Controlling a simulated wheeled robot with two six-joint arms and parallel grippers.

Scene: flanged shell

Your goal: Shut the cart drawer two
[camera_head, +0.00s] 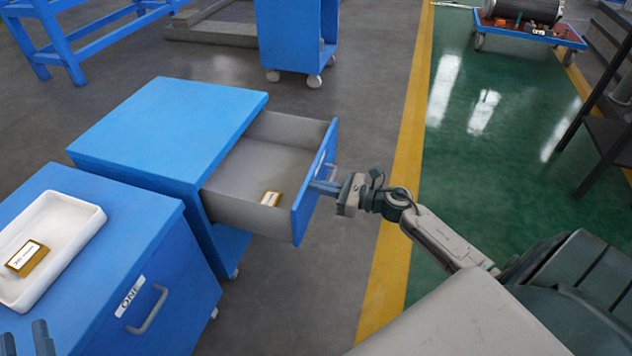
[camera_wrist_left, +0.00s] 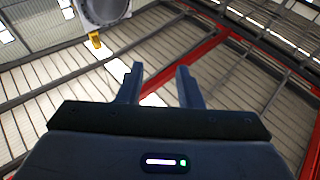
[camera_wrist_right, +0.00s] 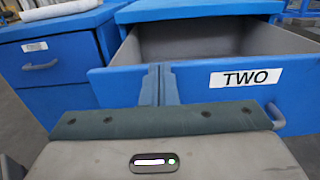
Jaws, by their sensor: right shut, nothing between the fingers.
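Drawer two (camera_head: 233,190) of the far blue cart (camera_head: 165,130) stands pulled well out, its grey inside showing. In the right wrist view its blue front carries the label TWO (camera_wrist_right: 246,77), with a handle (camera_wrist_right: 275,116) at the right. My right gripper (camera_head: 322,187) is shut and empty, its fingertips at the outer face of the drawer front, beside the handle. They look touching or very close; I cannot tell which. It also shows in the right wrist view (camera_wrist_right: 160,85). My left gripper (camera_wrist_left: 160,83) is open and empty, pointing up at the ceiling.
A small labelled box (camera_head: 270,199) lies in the drawer. The nearer blue cart with shut drawer ONE (camera_head: 150,308) stands beside it, with a white tray (camera_head: 84,222) holding another small box (camera_head: 27,258) on top. Clear floor lies right of the drawer.

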